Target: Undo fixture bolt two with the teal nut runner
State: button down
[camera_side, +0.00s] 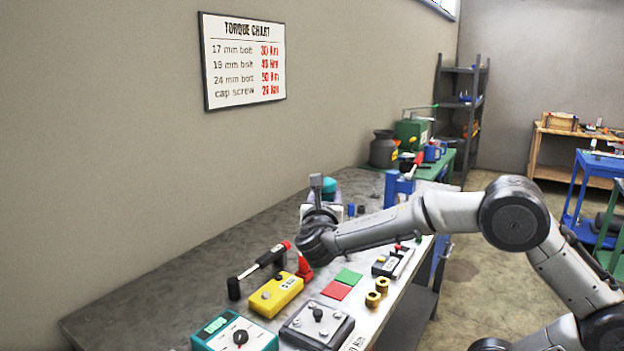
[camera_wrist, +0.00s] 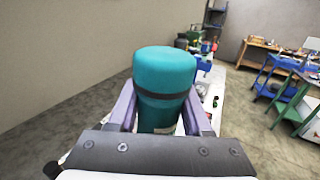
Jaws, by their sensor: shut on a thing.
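The teal nut runner (camera_wrist: 165,85) stands between the two fingers of my gripper (camera_wrist: 158,118) in the wrist view, with a dark band around its body. My gripper is shut on it. A dark grey block with several bolt heads (camera_side: 317,325) sits at the front of the bench, nearer the camera than my gripper. I take it for the fixture; I cannot tell which bolt is two.
On the grey bench (camera_side: 190,270) are a yellow box (camera_side: 276,295), a teal dial box (camera_side: 235,334), a black-handled tool (camera_side: 262,261), a red pad (camera_side: 336,289), a green pad (camera_side: 348,276) and brass pieces (camera_side: 373,298). A blue stand (camera_side: 393,187) is farther back. The bench's left part is clear.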

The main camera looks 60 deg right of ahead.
notch_tip(320, 180, down, 8)
jog(key=w+a+m+g, duration=0.1)
jog(key=w, duration=0.1)
jog(key=shift+a+r+h, duration=0.2)
jog(key=shift+a+h, duration=0.1)
